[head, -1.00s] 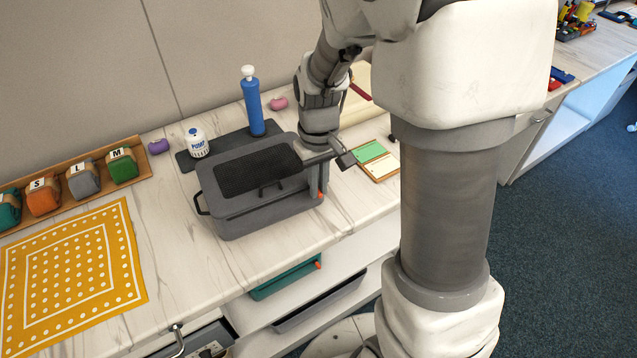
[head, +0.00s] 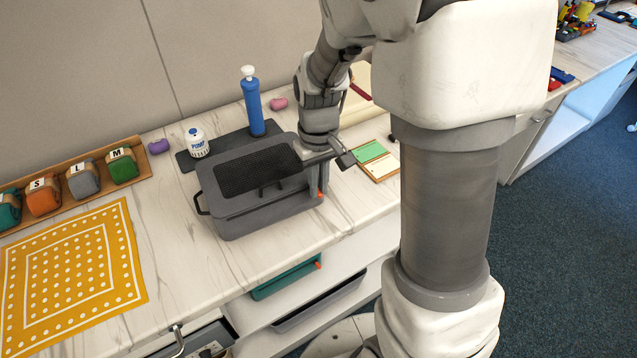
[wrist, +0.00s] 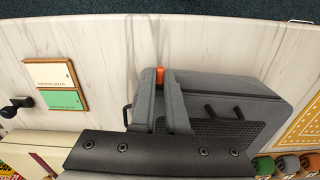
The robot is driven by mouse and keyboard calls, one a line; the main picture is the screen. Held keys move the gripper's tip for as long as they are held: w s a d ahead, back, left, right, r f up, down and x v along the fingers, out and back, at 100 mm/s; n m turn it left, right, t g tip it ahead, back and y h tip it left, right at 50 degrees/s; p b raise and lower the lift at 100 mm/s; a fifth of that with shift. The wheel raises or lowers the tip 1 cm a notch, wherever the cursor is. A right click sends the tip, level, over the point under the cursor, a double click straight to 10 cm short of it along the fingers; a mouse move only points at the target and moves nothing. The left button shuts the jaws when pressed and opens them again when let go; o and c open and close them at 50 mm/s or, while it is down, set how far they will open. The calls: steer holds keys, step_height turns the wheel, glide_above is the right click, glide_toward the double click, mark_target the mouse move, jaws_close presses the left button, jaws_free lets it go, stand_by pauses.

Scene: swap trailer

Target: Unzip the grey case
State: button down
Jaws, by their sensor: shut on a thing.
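The grey case (head: 235,215) stands shut on the marble-look counter, with a dark mesh panel and a handle on its lid. It also shows in the wrist view (wrist: 262,88). My gripper (head: 320,190) is at the case's right end, pointing down. Its jaws are shut on the orange zip pull (head: 320,195) at the case's front right corner. In the wrist view the orange pull (wrist: 160,75) shows at the fingertips of my gripper (wrist: 160,82). Most of the pull is hidden between the fingers.
A blue pump (head: 253,105) and a white pump tub (head: 196,144) stand on a dark mat behind the case. Coloured pouches (head: 82,180) sit in a wooden tray at left. A yellow dotted cloth (head: 75,275) lies in front. A green-and-cream card board (head: 374,160) lies right of my gripper.

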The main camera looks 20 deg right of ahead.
steer(key=s+a+p, duration=0.1)
steer(key=s+a, duration=0.2)
steer(key=a, duration=1.5)
steer(key=shift+s, duration=0.2)
steer(key=shift+a, duration=0.1)
steer(key=c, duration=0.9)
jaws_free()
steer(key=shift+r, duration=0.1)
step_height(320, 180, up, 17)
steer(key=p, duration=0.3)
steer(key=shift+r, duration=0.15)
